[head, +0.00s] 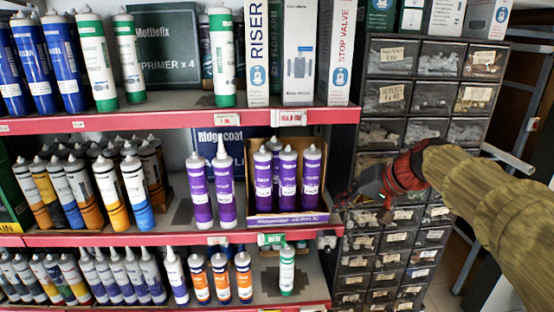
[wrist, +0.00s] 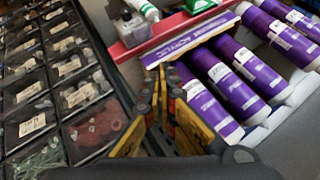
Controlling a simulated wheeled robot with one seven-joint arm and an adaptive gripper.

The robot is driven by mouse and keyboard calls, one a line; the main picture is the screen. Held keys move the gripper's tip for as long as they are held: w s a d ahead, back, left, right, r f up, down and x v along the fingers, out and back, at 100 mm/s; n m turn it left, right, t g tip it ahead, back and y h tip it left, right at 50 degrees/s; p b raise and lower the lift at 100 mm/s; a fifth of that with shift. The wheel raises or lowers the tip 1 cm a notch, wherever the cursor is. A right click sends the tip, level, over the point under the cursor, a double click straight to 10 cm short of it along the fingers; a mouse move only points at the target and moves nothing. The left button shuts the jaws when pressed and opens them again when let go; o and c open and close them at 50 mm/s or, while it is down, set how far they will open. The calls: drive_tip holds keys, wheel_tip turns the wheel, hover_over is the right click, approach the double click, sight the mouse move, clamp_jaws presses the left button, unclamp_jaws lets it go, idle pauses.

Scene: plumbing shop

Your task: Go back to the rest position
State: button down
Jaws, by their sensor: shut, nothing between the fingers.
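My gripper (head: 352,205) is at the right end of the middle shelf, in front of the drawer cabinet, at the end of my arm that reaches in from the right. Its dark fingers are hard to make out there. In the wrist view my gripper (wrist: 166,72) shows its black and yellow fingers brought together, with nothing held. The fingertips point toward the purple tray's front edge (wrist: 190,38). Whether they touch it I cannot tell. Purple cartridges (wrist: 247,72) lie just right of the fingers in that view.
The cabinet of small drawers (head: 436,66) stands right of the shelves; its drawers also fill the left of the wrist view. The middle shelf edge (head: 130,236) is red. A purple display box (head: 290,218) holds purple cartridges. Open floor (head: 446,290) shows at lower right.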

drive_tip(key=s+a+f+n+g+h+b, duration=0.1)
drive_tip(key=s+f+h+b, duration=0.4)
drive_tip(key=s+f+b, duration=1.7)
drive_tip(key=shift+s+a+f+n+g, duration=0.3)
drive_tip(key=shift+s+a+f+n, duration=0.55)
drive_tip(key=shift+s+f, duration=4.2)
drive_tip(key=shift+w+d+f, duration=0.1)
drive_tip(key=shift+w+f, duration=0.9)
drive_tip(key=shift+w, duration=0.1)
